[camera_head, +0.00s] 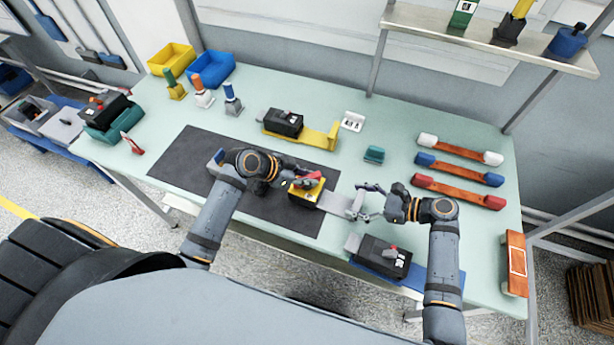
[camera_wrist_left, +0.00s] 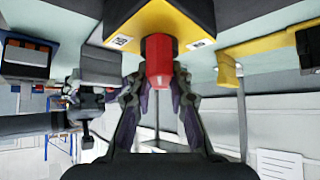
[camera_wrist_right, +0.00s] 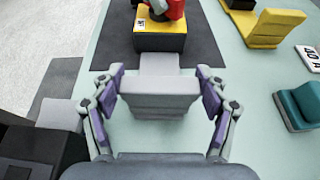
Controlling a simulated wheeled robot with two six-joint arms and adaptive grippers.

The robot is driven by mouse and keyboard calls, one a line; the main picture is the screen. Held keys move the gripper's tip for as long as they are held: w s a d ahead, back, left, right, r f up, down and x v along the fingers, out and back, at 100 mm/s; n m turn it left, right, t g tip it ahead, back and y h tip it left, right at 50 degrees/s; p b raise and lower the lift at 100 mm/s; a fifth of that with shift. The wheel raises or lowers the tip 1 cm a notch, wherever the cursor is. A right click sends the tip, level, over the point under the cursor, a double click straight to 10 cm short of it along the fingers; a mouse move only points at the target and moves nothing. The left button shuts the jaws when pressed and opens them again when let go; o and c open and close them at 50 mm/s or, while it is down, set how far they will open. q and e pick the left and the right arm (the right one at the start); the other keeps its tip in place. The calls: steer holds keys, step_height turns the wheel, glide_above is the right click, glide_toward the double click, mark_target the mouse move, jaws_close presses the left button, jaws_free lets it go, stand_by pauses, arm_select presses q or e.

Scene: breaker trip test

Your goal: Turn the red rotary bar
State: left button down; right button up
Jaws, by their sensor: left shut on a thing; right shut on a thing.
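The red rotary bar (camera_wrist_left: 159,62) sticks out from a yellow and black breaker unit (camera_head: 305,195), which stands on the dark mat. My left gripper (camera_wrist_left: 158,80) is shut on the red bar, one finger on each side of it. In the head view the left wrist partly hides the unit, and red (camera_head: 312,178) shows at its top. A grey plate (camera_head: 335,203) runs from the unit to the right and ends in a grey block (camera_wrist_right: 160,95). My right gripper (camera_wrist_right: 161,88) is shut on this block. The unit with its red top also shows in the right wrist view (camera_wrist_right: 160,38).
A black breaker on a blue base (camera_head: 385,255) stands close to my right gripper, at the front edge. Behind are a black breaker on a yellow base (camera_head: 283,122) and a teal block (camera_head: 374,154). Several coloured-ended bars (camera_head: 460,150) lie at the right. The dark mat (camera_head: 185,160) is clear at left.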

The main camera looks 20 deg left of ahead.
arm_select(q)
steer(key=n+t+y, duration=0.1)
steer(key=n, duration=0.2)
steer(key=n+t+y, duration=0.1)
steer(key=n+y, duration=0.1)
steer(key=shift+n+t+y, duration=0.3)
steer(key=shift+n+t, duration=0.1)
stand_by(0.4)
